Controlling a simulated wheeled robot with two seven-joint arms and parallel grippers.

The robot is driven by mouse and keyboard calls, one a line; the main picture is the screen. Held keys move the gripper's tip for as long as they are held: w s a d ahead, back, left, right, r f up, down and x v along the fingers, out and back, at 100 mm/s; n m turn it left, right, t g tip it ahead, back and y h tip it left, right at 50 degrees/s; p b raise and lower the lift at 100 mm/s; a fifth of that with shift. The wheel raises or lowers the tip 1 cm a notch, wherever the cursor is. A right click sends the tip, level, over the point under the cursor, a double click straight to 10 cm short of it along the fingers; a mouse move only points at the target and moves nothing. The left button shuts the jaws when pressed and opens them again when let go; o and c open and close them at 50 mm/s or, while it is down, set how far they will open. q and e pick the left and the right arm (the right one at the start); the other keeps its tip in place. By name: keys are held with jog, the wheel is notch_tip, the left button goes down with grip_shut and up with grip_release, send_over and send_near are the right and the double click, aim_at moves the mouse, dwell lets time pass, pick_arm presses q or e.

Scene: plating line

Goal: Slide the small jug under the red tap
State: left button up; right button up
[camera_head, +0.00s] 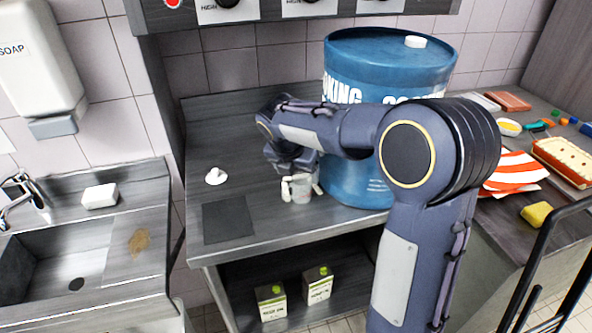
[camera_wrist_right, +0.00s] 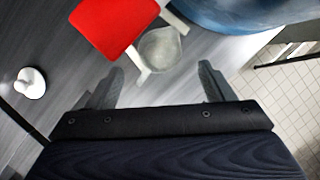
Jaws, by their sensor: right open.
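The small jug (camera_head: 302,189) is pale and translucent. It stands upright on the dark counter, just left of the foot of the blue barrel. In the right wrist view the jug (camera_wrist_right: 158,50) is just beyond my fingertips, roughly between their lines. The red tap (camera_wrist_right: 113,22) is beside and partly over the jug's edge there; whether it is above the jug's mouth I cannot tell. My arm hides the tap in the head view. My right gripper (camera_wrist_right: 160,78) is open and empty, its fingers short of the jug. My left gripper is out of view.
The blue cooking-oil barrel (camera_head: 392,68) stands right behind the jug. A small white knobbed object (camera_head: 215,176) and a dark square mat (camera_head: 228,222) lie to the left. Cartons (camera_head: 271,302) stand on the shelf below. The counter's left part is mostly clear.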

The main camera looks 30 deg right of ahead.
aim_at(301, 184)
jog(key=x, duration=0.7)
jog(key=shift+f, duration=0.25)
jog(key=shift+c, duration=0.3)
jog(key=c, duration=1)
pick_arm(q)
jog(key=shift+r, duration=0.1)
